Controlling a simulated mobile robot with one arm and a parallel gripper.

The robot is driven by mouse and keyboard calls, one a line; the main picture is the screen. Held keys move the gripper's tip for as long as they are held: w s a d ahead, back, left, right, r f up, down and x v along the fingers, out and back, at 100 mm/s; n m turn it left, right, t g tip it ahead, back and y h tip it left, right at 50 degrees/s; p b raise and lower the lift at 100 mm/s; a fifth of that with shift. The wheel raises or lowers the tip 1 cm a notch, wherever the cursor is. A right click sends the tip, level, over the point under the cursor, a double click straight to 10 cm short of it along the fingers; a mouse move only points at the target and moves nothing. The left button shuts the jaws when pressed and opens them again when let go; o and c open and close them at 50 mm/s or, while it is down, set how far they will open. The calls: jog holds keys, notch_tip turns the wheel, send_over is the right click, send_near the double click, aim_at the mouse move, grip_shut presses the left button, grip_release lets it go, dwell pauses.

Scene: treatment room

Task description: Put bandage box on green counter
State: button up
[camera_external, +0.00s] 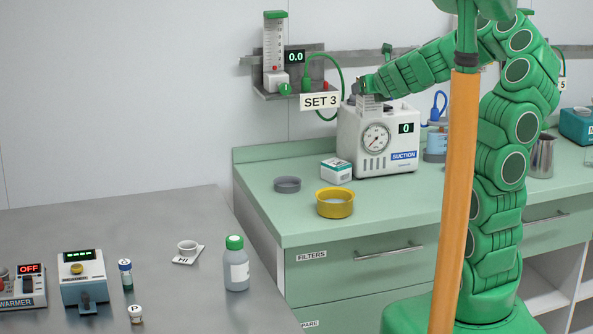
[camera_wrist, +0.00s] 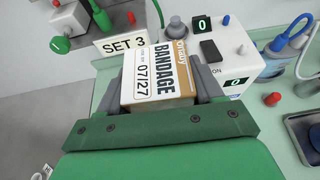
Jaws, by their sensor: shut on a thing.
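The bandage box (camera_wrist: 152,84), white and brown with "BANDAGE" on its label, is between the fingers of my gripper (camera_wrist: 162,77) in the wrist view. My gripper is shut on it. In the external view, my gripper (camera_external: 364,88) holds the box (camera_external: 370,104) up at the top front of the white suction unit; whether they touch is unclear. The green counter (camera_external: 400,200) lies below, with bare surface in front of the suction unit. It also shows at the right of the wrist view (camera_wrist: 262,128).
The suction unit (camera_external: 350,135), a small white-green box (camera_external: 336,170), a grey dish (camera_external: 287,185) and a yellow bowl (camera_external: 335,203) stand on the counter. A wall rail holds a flowmeter (camera_external: 274,50) and the SET 3 sign (camera_external: 320,101). A grey table (camera_external: 130,225) is at left.

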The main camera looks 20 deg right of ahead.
jog(key=w+d+r+m+g+h, duration=0.25)
jog(key=d+r+m+h, duration=0.2)
jog(key=d, duration=0.35)
jog(key=s+d+f+m+g+h, duration=0.3)
jog(key=d+m+h, duration=0.1)
jog(key=d, duration=0.1)
jog(key=s+d+f+m+g+h, duration=0.2)
jog(key=d+m+g+h, duration=0.1)
jog(key=d+m+h, duration=0.15)
jog(key=shift+y, duration=0.4)
jog(key=shift+s+d+f, duration=0.1)
jog(key=shift+d+f, duration=0.05)
jog(key=shift+f, duration=3.25)
jog(key=shift+w+d+f, duration=0.1)
jog(key=shift+d+f, duration=0.1)
jog(key=shift+f, duration=3.25)
jog(key=shift+s+d+f, duration=0.1)
jog(key=shift+d+f, duration=0.05)
jog(key=shift+f, duration=3.25)
jog(key=shift+f, duration=0.1)
jog(key=o, duration=1.1)
